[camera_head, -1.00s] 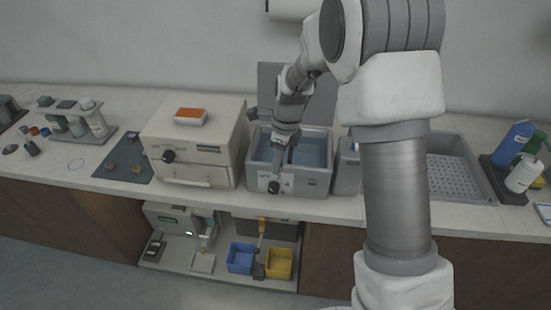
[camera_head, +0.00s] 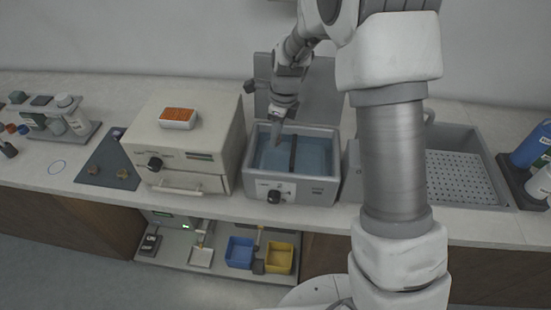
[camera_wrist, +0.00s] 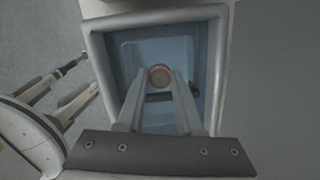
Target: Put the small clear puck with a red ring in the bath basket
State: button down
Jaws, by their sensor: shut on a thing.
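My gripper (camera_head: 279,136) is over the bath, pointing down, with its fingers shut on the small puck. In the wrist view the puck (camera_wrist: 160,75) shows between the fingertips as a round, brownish-clear disc with a reddish ring. In the head view it is small and mostly hidden by the fingers. The bath (camera_head: 318,191) is a grey tub with blue inside and a black knob on its front; its rim also shows in the wrist view (camera_wrist: 217,50). A dark bar (camera_head: 293,152) crosses inside it. I cannot clearly make out the basket's walls.
A raised grey lid (camera_head: 312,90) stands behind the bath. A beige press (camera_head: 205,158) with an orange-topped box (camera_head: 178,117) is close on the left. A perforated sink tray (camera_head: 459,175) is to the right. Blue (camera_head: 240,253) and yellow (camera_head: 279,258) bins sit on the shelf below.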

aim_at(275, 165)
notch_tip(275, 165, down, 10)
jog(key=shift+r+p, duration=0.2)
jog(key=shift+p, duration=0.1)
jog(key=shift+f, duration=0.1)
jog(key=shift+f, duration=0.15)
jog(key=c, duration=0.6)
grip_release()
jog(key=shift+o, duration=0.2)
